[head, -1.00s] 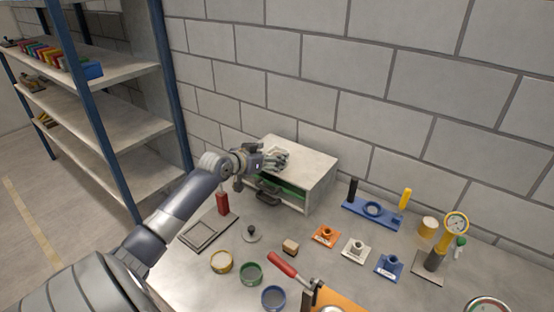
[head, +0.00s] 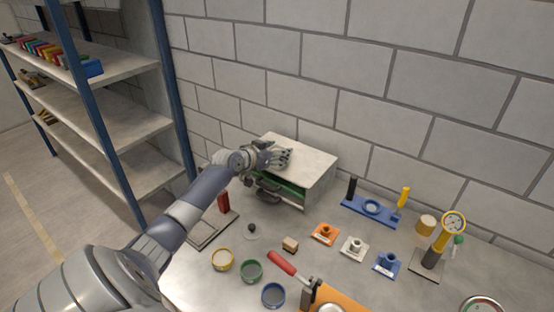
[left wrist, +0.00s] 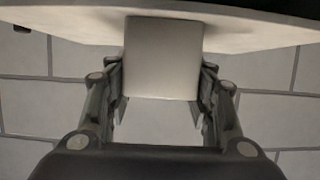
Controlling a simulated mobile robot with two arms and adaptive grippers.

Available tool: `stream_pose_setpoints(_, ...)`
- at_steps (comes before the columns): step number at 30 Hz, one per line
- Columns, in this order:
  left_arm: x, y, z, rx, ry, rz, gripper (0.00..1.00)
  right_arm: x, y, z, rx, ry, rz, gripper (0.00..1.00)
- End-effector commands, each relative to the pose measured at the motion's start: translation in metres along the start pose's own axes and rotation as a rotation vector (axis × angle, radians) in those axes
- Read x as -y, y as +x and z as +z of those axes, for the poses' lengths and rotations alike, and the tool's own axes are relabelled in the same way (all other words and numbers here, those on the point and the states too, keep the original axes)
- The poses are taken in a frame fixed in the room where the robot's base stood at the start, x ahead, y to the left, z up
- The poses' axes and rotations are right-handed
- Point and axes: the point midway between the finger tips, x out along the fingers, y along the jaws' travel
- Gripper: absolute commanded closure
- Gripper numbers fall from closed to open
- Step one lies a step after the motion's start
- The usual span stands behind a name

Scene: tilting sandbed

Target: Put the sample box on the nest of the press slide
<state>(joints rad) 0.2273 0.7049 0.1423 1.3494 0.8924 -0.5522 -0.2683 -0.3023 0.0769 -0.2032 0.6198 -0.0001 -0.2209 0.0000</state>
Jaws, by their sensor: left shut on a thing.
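My left gripper (head: 282,157) is at the top of the grey cabinet in the head view. In the left wrist view its fingers (left wrist: 160,100) are shut on a plain light grey box (left wrist: 163,60), which I take for the sample box. In the head view the fingers mostly hide this box. A flat grey plate with a square frame (head: 203,232) and a red upright block (head: 223,202) lies left on the bench. I cannot tell for sure whether this is the press slide with its nest. My right gripper is not in view.
The grey cabinet (head: 312,160) has a slightly open drawer with green inside. Before it stand a knobbed disc (head: 252,232), a small tan block (head: 290,244), several coloured rings and bases, a red-handled clamp (head: 282,263) and a gauge stand (head: 440,245). Shelves (head: 120,125) stand left.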

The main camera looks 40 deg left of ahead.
Motion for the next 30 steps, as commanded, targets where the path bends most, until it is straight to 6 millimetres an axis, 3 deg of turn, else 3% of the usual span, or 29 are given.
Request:
stream_pose_setpoints(11,0.000,-0.002,-0.006,-0.003,0.003,0.000,0.86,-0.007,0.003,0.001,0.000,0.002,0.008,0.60)
stream_pose_setpoints(17,0.001,-0.010,-0.027,-0.007,0.005,-0.001,0.86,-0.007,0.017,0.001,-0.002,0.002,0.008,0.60)
stream_pose_setpoints(18,0.001,-0.014,-0.034,-0.008,0.007,-0.001,0.86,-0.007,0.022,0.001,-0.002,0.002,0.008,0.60)
stream_pose_setpoints(30,-0.018,-0.090,-0.005,0.001,0.006,0.001,0.86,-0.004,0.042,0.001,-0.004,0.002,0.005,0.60)
